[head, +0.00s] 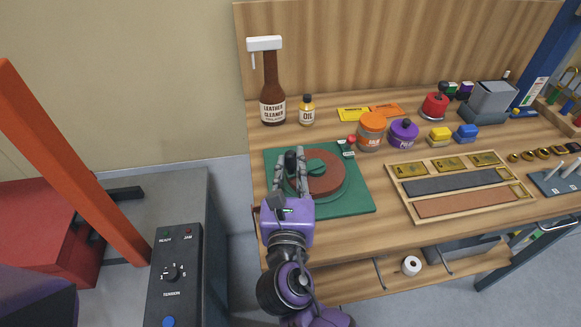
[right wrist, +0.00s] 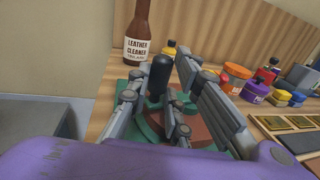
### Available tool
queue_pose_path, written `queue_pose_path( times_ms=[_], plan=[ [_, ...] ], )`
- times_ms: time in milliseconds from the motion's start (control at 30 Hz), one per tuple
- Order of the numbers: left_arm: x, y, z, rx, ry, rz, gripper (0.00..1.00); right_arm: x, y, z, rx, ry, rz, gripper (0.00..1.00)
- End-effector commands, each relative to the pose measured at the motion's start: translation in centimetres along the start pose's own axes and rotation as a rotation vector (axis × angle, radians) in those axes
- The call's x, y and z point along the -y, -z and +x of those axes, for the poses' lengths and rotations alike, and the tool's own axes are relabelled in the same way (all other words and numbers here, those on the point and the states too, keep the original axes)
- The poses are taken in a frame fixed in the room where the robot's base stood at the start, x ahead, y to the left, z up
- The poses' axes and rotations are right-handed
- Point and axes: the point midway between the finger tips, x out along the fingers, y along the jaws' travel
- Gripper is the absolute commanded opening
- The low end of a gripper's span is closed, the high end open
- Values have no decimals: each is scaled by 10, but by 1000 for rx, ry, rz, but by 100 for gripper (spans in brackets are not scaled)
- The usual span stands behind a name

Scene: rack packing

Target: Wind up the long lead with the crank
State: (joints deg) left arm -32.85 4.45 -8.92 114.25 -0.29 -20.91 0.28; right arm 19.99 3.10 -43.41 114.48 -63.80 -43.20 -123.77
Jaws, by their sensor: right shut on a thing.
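The winder stands on a green base plate (head: 348,201) at the left end of the wooden bench. The brown lead (head: 327,184) lies in a flat round coil on it, around a green hub (head: 317,166). The crank's black upright handle (head: 291,157) is at the left side of the coil. My right gripper (head: 291,170) reaches over the coil's left side and is shut on this handle. In the right wrist view the handle (right wrist: 159,78) stands between the grey fingers, which hide part of the coil. My left gripper is not in view.
A brown leather cleaner bottle (head: 272,90) and an oil bottle (head: 307,110) stand behind the winder. An orange jar (head: 371,130) and a purple jar (head: 403,133) stand right of it. A wooden tray (head: 407,197) lies further right. A control box (head: 175,270) is at lower left.

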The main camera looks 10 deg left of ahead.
Motion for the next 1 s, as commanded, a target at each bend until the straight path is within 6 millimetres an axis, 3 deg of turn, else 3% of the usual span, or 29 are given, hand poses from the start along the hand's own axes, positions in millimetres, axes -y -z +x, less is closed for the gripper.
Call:
queue_pose_path(
  times_ms=[233,533,567,700,1000],
  plan=[
    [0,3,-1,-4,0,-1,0,-6,0,7,-3,110,0,0],
    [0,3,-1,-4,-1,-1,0,-6,0,7,-1,121,-1,0],
    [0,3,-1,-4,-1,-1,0,-6,0,7,-1,120,-1,20],
    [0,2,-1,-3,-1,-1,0,-6,0,7,-1,120,-1,37],
    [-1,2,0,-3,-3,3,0,-6,0,6,-1,120,-1,37]
  ],
)
